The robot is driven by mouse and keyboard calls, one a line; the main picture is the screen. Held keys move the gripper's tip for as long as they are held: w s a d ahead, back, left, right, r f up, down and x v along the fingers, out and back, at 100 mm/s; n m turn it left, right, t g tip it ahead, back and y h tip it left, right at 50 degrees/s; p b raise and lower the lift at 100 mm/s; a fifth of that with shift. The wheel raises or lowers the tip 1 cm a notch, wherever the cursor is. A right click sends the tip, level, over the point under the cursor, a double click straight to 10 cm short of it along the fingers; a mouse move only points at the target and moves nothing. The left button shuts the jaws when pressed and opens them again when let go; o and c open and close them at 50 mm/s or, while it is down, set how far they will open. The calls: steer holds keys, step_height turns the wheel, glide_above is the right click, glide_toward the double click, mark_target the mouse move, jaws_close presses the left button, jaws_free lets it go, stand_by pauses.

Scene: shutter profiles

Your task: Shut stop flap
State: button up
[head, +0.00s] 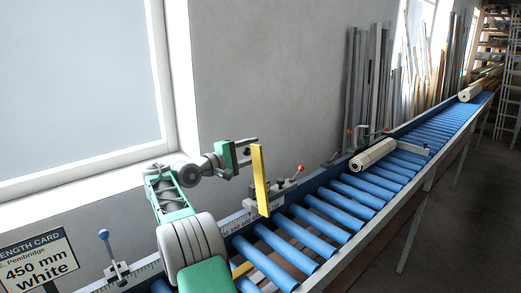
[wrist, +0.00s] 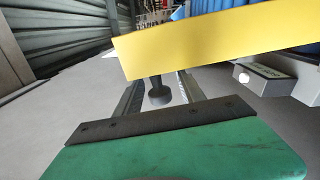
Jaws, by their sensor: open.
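The stop flap looks to be the yellow plate (head: 261,180), standing upright near the back rail of the roller conveyor (head: 345,203). My gripper (head: 251,148) is open and close to the upper part of the yellow plate, on its left side in the head view. In the wrist view the yellow plate (wrist: 220,42) crosses the upper part of the picture, beyond my open gripper (wrist: 161,90). A dark round-ended knob (wrist: 159,92) shows between the fingers. I cannot tell whether the fingers touch the plate.
A red-tipped clamp lever (head: 292,180) stands just right of the plate. A cream rolled profile (head: 372,154) lies farther along the rollers. A blue-knobbed lever (head: 103,236) and a length card (head: 38,264) are at front left. The wall and window are close behind.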

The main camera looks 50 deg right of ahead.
steer(key=shift+s+d, duration=0.15)
steer(key=shift+d, duration=0.4)
jaws_close()
stand_by(1.0)
